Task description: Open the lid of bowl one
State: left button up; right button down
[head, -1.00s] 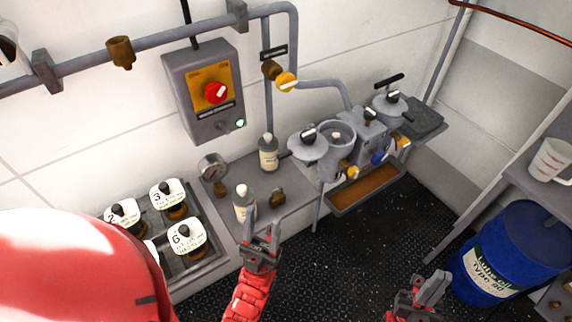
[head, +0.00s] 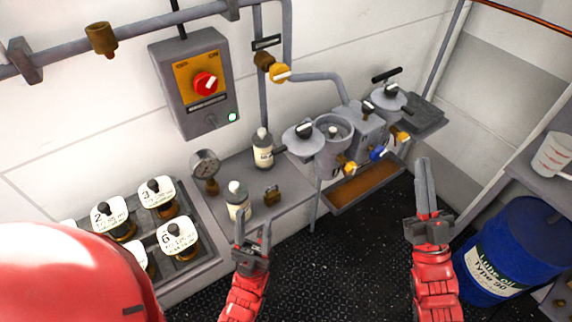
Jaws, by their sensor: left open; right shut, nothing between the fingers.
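A grey purifier unit (head: 362,125) stands against the wall. I cannot read which is bowl one. My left gripper (head: 253,229) is open and empty, in front of the bench and well below the left lid. My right gripper (head: 423,163) is shut and empty, pointing up, in front and to the right of the unit.
Bottles (head: 263,150) and (head: 238,201) and a pressure gauge (head: 206,165) stand on the bench. A rack of numbered jars (head: 188,257) is at left. A brown tray (head: 365,186) lies under the unit. A blue drum (head: 515,250) stands at right. The floor between is clear.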

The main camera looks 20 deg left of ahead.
jog(key=w+a+f+n+g+b, duration=0.1)
jog(key=a+f+g, duration=0.55)
jog(key=a, duration=0.45)
jog(key=g+h+b, duration=0.1)
jog(key=g, duration=0.4)
send_near(279, 153)
jog(key=shift+n, duration=0.4)
jog(key=x, duration=0.5)
jog(key=shift+w+a+p, duration=0.2)
jog(key=shift+a+p, duration=0.1)
jog(key=shift+p, duration=0.05)
jog(key=shift+w+a, duration=0.4)
